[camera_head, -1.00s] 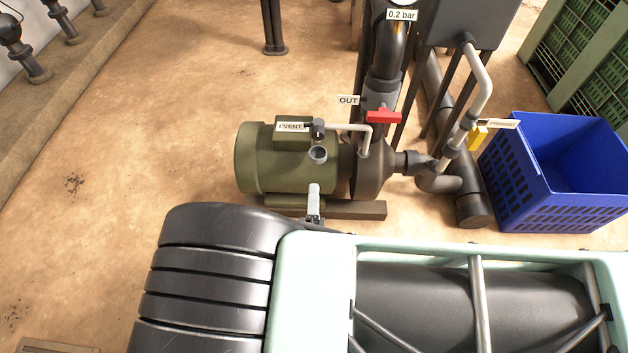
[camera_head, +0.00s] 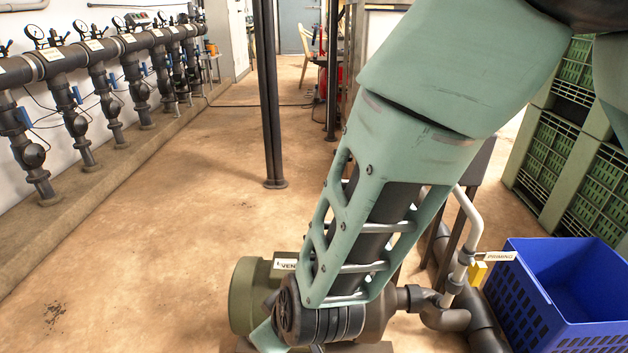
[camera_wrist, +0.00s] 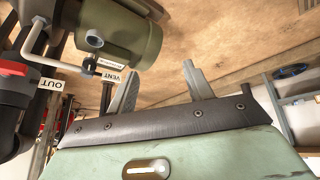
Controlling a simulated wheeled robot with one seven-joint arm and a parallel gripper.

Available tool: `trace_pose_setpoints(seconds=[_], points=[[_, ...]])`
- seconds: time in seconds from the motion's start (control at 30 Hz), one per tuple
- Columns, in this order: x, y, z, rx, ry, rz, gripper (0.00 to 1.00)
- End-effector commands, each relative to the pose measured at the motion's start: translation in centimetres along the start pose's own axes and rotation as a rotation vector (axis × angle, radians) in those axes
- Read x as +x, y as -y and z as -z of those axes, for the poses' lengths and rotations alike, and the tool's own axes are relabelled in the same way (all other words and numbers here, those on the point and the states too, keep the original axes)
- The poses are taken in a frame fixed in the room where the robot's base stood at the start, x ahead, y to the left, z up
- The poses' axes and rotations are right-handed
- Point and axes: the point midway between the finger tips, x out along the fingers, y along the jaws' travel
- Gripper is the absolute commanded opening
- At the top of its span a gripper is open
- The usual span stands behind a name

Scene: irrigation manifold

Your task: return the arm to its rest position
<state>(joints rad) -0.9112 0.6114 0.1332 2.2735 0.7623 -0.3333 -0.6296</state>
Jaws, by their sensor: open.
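My arm (camera_head: 370,190) runs from the upper right down to the lower middle of the head view, folded at a dark joint low in front of the pump. My gripper's fingers are not clear there. In the wrist view my gripper (camera_wrist: 160,70) is open, its two grey fingers apart with nothing between them. The green pump (camera_head: 243,295) stands behind my arm, partly hidden by it; it also shows in the wrist view (camera_wrist: 120,35), above and beyond the fingers.
A blue crate (camera_head: 515,290) stands at the lower right, near white pipework with a yellow handle (camera_head: 478,273). Green stacked crates (camera_head: 570,150) are at the right. A manifold (camera_head: 70,62) lines the left wall. The floor at centre left is clear.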

Motion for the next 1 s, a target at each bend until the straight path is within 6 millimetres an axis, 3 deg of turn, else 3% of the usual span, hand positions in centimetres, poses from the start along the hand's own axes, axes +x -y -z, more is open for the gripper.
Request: trace_pose_setpoints(seconds=[0.03, 0.13, 0.3, 0.5, 0.7, 1.0], points=[[-2.3, -0.4, 0.4, 0.035, 0.014, 0.053, 0.51], [-6.6, -0.9, -0.2, 0.081, 0.077, 0.147, 0.51], [-13.4, -2.6, -3.3, 0.121, 0.209, 0.21, 0.51], [-18.7, -5.0, -7.6, 0.145, 0.353, 0.168, 0.51], [-22.8, -7.4, -11.9, 0.176, 0.478, 0.067, 0.51], [-28.5, -7.8, -8.8, 0.175, 0.488, 0.066, 0.51]])
